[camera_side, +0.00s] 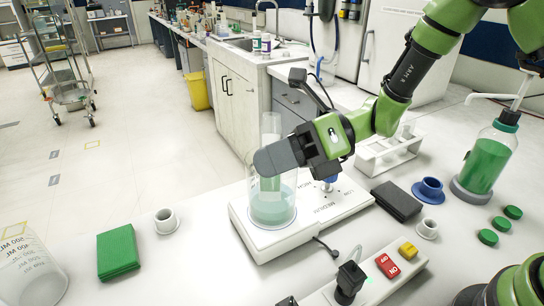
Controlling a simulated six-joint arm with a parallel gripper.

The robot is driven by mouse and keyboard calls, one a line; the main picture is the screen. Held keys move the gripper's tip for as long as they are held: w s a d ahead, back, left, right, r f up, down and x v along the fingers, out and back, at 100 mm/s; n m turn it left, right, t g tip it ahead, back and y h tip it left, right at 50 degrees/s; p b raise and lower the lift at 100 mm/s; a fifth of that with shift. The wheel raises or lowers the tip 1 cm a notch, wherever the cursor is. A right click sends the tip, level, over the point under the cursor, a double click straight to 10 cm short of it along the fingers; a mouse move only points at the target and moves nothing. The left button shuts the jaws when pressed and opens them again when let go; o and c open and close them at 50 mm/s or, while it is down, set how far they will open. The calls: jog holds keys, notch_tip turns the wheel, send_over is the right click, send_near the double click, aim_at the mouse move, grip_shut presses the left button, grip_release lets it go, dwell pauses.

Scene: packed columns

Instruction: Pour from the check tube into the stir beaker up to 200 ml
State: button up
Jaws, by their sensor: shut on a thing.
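My gripper (272,158) is shut on a clear tube (271,124), which I take to be the check tube. The tube looks roughly upright, and its upper part stands above my fingers. Green liquid shows below my fingers, seemingly in the tube's lower part. The stir beaker (272,214) stands on the white stirrer plate (318,210), just below and behind my gripper. It holds pale teal liquid in its lower part. My gripper hides much of the beaker's upper part. I cannot read the beaker's level marks or tell whether liquid is flowing.
A white tube rack (376,161) and a bottle of green liquid (486,160) stand to the right. A dark pad (396,201) and a blue cup (428,190) lie nearer. A control box (388,266) is in front. A green pad (118,254) and large beaker (30,272) are left.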

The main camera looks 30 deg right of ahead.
aim_at(269, 189)
jog(key=shift+w+d+f+n+t+h, duration=0.15)
jog(key=shift+f+n+t+h, duration=0.15)
jog(key=shift+f+n+h, duration=0.4)
jog(key=shift+s+f+n, duration=0.15)
jog(key=shift+s+n, duration=0.05)
jog(key=shift+n, duration=0.4)
jog(key=shift+s+a+f+n+t+h, duration=0.15)
jog(key=shift+s+a+f+n+t, duration=0.15)
jog(key=shift+f, duration=0.3)
jog(key=shift+s+a+f+n+t+h, duration=0.2)
jog(key=shift+s+f+n, duration=0.15)
jog(key=shift+f, duration=0.2)
jog(key=shift+w+r, duration=0.1)
jog(key=shift+w, duration=0.1)
jog(key=shift+r, duration=2.45)
jog(key=shift+n+t+h, duration=0.25)
jog(key=shift+n+t, duration=0.25)
jog(key=shift+n, duration=0.25)
